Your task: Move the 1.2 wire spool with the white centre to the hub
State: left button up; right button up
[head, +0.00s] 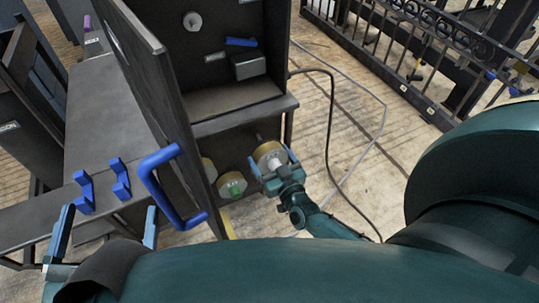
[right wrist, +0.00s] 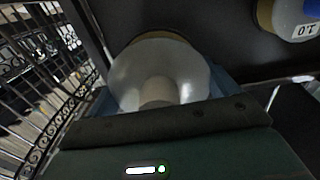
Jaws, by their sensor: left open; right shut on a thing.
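The spool (head: 268,153) with a white centre and tan rim is in my right gripper (head: 273,168), in front of the lower part of the dark cabinet. In the right wrist view the spool's pale face (right wrist: 160,75) fills the space between the fingers; its size label cannot be read. A spool with a green centre (head: 232,186) and another tan spool (head: 209,169) sit to its left on the lower cabinet. My left gripper (head: 105,232) is open and empty at the lower left. I cannot tell for sure which part is the hub.
An open cabinet door (head: 145,75) with a blue handle (head: 165,185) stands left of the spools. A grey round part (head: 193,22) is on the back panel. A cable (head: 331,130) hangs at the right.

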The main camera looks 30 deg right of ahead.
jog(key=shift+s+r, duration=0.2)
jog(key=shift+s, duration=0.35)
jog(key=shift+s, duration=0.1)
jog(key=shift+a, duration=0.1)
dwell(1.1)
